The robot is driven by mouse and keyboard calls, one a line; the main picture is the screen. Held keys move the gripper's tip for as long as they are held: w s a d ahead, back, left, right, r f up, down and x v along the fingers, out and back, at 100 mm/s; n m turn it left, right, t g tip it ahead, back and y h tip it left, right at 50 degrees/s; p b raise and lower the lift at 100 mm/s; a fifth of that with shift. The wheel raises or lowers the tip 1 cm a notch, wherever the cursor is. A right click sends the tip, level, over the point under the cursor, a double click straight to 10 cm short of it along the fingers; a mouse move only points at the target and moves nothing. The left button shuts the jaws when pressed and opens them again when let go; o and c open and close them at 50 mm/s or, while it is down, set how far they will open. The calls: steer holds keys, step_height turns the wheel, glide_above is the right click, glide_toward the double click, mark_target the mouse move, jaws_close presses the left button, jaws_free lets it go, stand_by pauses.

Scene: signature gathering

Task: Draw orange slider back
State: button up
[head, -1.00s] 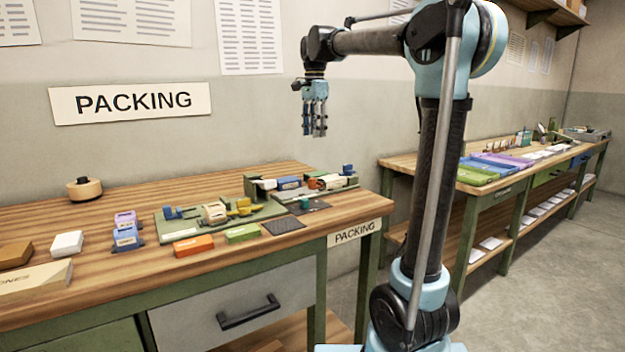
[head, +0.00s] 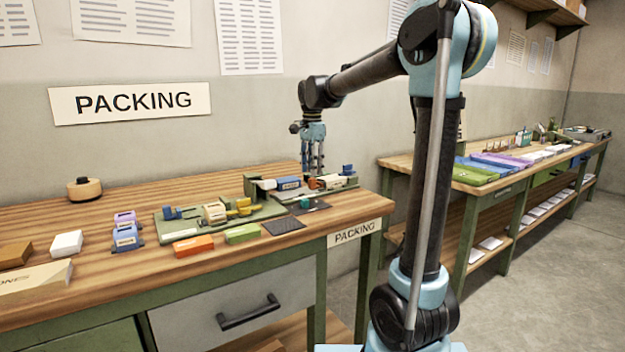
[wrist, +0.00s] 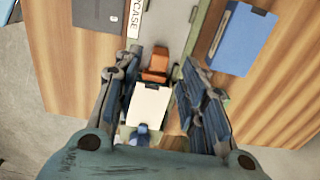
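The orange slider (wrist: 156,65) shows in the wrist view at the near end of a grey strip, between my fingers' ends. It touches or nearly touches a cream block (wrist: 149,105), and a small blue part (wrist: 143,134) lies beyond that block. In the head view, the orange slider (head: 313,184) is a small patch on the back right fixture (head: 343,188), beside the cream block (head: 330,181). My gripper (head: 313,171) hangs pointing down just above it. The wrist view shows my gripper (wrist: 161,63) open, fingers apart on both sides. Contact with the slider cannot be told.
A second green fixture (head: 180,233) stands to the left on the packing bench. A blue block (head: 288,183) sits just left of the slider. An orange box (head: 193,245) and a green box (head: 242,233) lie nearer the front edge.

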mark_target(312, 178)
steer(key=shift+f, duration=2)
jaws_close()
